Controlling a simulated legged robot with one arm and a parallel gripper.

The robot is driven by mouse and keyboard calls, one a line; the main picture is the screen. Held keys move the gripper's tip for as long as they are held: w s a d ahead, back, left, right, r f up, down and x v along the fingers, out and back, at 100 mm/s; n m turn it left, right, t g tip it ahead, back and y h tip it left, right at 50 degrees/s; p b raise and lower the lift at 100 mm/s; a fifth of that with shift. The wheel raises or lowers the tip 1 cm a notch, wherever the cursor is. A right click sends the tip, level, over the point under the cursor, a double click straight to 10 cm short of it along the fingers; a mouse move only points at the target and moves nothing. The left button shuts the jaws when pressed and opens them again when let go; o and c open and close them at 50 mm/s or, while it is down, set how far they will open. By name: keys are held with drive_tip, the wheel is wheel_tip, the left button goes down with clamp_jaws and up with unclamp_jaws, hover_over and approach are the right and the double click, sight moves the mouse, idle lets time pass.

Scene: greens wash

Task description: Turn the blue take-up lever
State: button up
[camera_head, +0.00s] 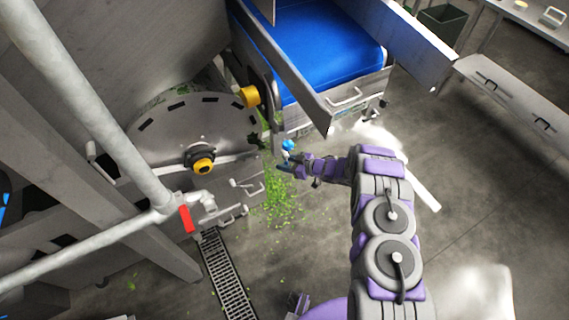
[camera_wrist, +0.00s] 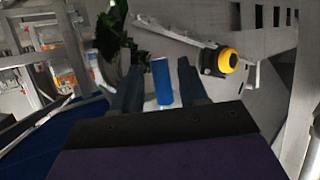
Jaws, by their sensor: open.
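The blue take-up lever (camera_head: 288,145) shows as a small blue knob below the conveyor's near corner. In the wrist view the blue lever (camera_wrist: 162,82) stands as a short blue cylinder between the two dark fingers. My gripper (camera_head: 287,160) is at the lever in the head view, with its fingers spread. In the wrist view my gripper (camera_wrist: 158,85) has one finger on each side of the lever, with a visible gap at each side. The lever's base is hidden behind the gripper body in the wrist view.
A blue conveyor belt (camera_head: 325,50) with metal side walls lies beyond the lever. A round metal plate with a yellow-black knob (camera_head: 203,165) is to the left. Green leaf scraps (camera_head: 280,200) and a floor drain (camera_head: 228,275) lie below. Floor at right is mostly open.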

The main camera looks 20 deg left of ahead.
drive_tip(key=shift+x, duration=1.1)
drive_tip(key=shift+s+a, duration=0.1)
drive_tip(key=shift+c, duration=0.8)
drive_tip(key=shift+d+r, duration=0.2)
drive_tip(key=shift+d, duration=0.35)
drive_tip(key=c, duration=0.5)
drive_tip(key=shift+c, duration=0.6)
clamp_jaws()
